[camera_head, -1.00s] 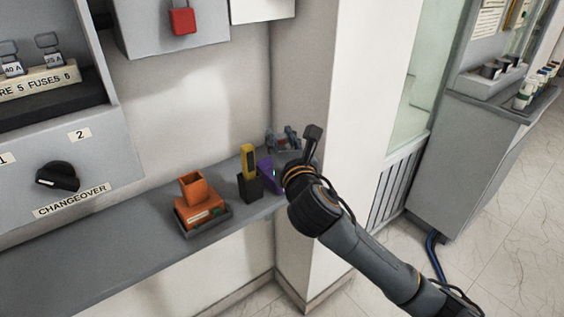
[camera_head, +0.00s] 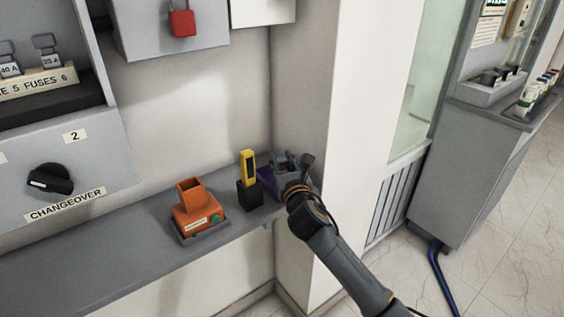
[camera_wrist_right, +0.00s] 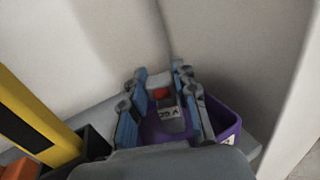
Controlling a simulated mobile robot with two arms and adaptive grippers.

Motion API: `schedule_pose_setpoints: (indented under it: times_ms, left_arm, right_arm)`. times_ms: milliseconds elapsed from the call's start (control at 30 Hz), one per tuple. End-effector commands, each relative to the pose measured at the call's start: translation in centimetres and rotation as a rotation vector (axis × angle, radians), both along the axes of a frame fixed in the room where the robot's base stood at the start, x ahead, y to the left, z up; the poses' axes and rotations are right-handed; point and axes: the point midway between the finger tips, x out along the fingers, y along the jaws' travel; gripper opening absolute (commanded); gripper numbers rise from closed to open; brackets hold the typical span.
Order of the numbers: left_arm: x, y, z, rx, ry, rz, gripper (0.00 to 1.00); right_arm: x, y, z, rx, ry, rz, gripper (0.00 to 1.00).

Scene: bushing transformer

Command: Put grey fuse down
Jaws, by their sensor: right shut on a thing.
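My right gripper (camera_head: 288,163) is at the right end of the grey shelf (camera_head: 110,246), over the purple bin (camera_head: 265,188). In the right wrist view its two blue-grey fingers (camera_wrist_right: 160,102) are shut on the grey fuse (camera_wrist_right: 168,112). The fuse has a pale label and a red patch behind it. The purple bin (camera_wrist_right: 228,122) surrounds the fuse and fingertips in this view; whether the fuse touches its floor I cannot tell. In the head view the fuse is mostly hidden by the gripper. My left gripper is not in view.
Left of the purple bin stands a black holder (camera_head: 250,194) with a yellow tester (camera_head: 247,167). A white wall corner (camera_head: 305,110) is close behind the gripper. The left part of the shelf is clear.

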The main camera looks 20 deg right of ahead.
Motion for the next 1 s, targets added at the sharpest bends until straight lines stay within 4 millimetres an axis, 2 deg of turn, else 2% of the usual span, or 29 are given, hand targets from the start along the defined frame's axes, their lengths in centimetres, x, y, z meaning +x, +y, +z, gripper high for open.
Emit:
schedule_pose_setpoints:
  times_ms: [267, 300, 367, 400, 767, 867, 1000]
  left_arm:
    - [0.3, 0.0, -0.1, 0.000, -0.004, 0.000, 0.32]
    - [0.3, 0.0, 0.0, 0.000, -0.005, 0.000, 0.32]
    - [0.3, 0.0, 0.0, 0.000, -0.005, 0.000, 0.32]
    - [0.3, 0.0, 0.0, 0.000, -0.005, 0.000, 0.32]
    - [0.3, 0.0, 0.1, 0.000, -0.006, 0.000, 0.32]
    - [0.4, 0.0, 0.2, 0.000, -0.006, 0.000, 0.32]
    - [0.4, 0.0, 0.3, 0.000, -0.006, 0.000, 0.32]
  right_arm:
    - [0.0, 0.0, -0.3, -0.001, 0.000, 0.000, 0.00]
    - [0.0, 0.0, -0.2, -0.001, 0.000, 0.000, 0.37]
    - [0.0, 0.0, -0.2, -0.001, 0.000, 0.000, 0.49]
    - [0.0, 0.0, -0.2, -0.001, 0.000, 0.000, 0.51]
    - [-0.2, 0.0, 0.2, 0.000, 0.000, 0.000, 0.51]
    - [-1.5, 0.1, 0.1, -0.002, 0.000, 0.001, 0.51]
    - [-4.4, 0.2, 0.0, -0.002, 0.001, 0.002, 0.51]
